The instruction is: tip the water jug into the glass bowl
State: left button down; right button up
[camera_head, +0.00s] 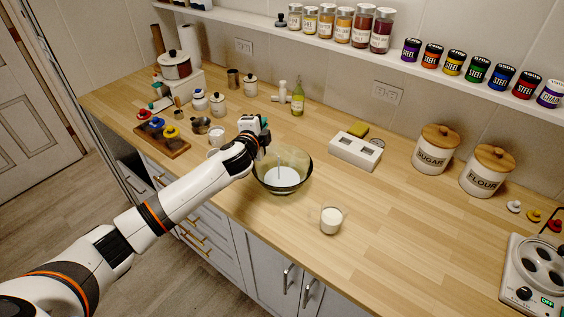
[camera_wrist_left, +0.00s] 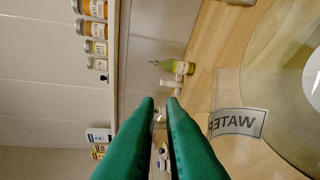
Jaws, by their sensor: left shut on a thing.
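The glass bowl (camera_head: 297,185) stands on the wooden counter in the middle of the head view, with something white inside. My left gripper (camera_head: 264,140) is over the bowl's back left rim. Its green fingers (camera_wrist_left: 160,104) are close together in the left wrist view, shut on the clear water jug. The jug's label (camera_wrist_left: 237,122) reads WATER, mirrored and turned, in the wrist view. The clear jug is hard to make out in the head view, so its tilt and any pouring cannot be told. A large round glass rim (camera_wrist_left: 255,75) shows behind the label. My right gripper is out of view.
A small glass of white contents (camera_head: 331,221) stands right of the bowl. A white box with two openings (camera_head: 355,151) is behind it. A green bottle (camera_head: 298,101) and several small containers stand at the back left.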

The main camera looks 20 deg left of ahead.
pick_arm(q)
jog(key=shift+d+r+m+p, duration=0.35)
jog(key=shift+m+p, duration=0.05)
jog(key=shift+p, duration=0.1)
jog(key=a+f+b, duration=0.1)
jog(key=a+f+n+b, duration=0.1)
jog(key=b, duration=0.1)
jog(key=shift+s+a+f+n+b, duration=0.1)
jog(key=shift+a+f+n+b, duration=0.1)
jog(key=shift+a+n+b, duration=0.15)
jog(key=shift+a+r+n+h, duration=0.35)
jog(key=shift+a+n, duration=0.2)
jog(key=shift+a, duration=0.2)
jog(key=shift+a+r+n+p, duration=0.3)
jog(key=shift+a+n+p, duration=0.1)
jog(key=shift+n+p, duration=0.1)
jog(key=shift+s+a+f+n+t+h+b, duration=0.15)
jog(key=shift+a+f+n+t+h+b, duration=0.25)
jog(key=shift+a+f+n+b, duration=1.3)
jog(key=shift+s+a+f+n+t+h+b, duration=0.1)
jog(key=shift+a+f+n+t+h+b, duration=0.25)
jog(key=shift+a+f+n+b, duration=1.3)
jog(key=shift+s+a+f+n+t+h+b, duration=0.15)
jog(key=shift+a+f+n+t+h+b, duration=0.35)
jog(key=shift+a+f+n, duration=1.35)
